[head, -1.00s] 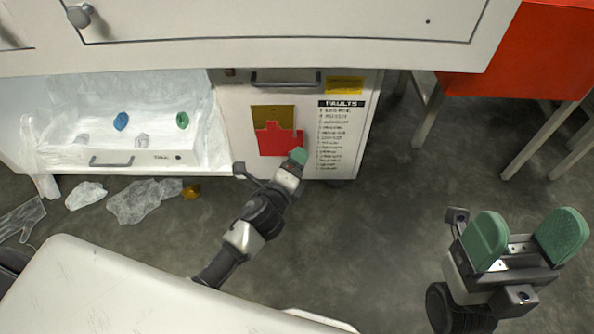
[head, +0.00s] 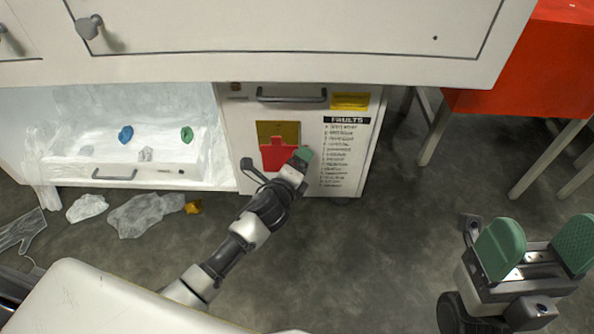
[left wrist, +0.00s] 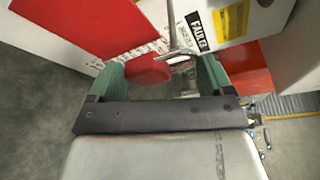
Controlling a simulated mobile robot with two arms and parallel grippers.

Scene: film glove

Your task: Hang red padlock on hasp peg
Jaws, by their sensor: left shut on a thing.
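My left gripper (head: 303,156) is at the front of the white cabinet, by the lower right edge of the red and yellow panel (head: 277,153). In the left wrist view its green fingers (left wrist: 160,82) are shut on the red padlock (left wrist: 148,72), whose red body shows between them. A thin grey metal piece (left wrist: 178,48) stands just beyond; I cannot tell whether it is the shackle or the hasp peg, or whether they touch. The padlock is hidden in the head view. My right gripper (head: 537,246) is open and empty over the floor at the right.
The cabinet has a handle (head: 291,97) on top and a FAULTS list (head: 347,150) right of the panel. A red table (head: 520,75) stands right.

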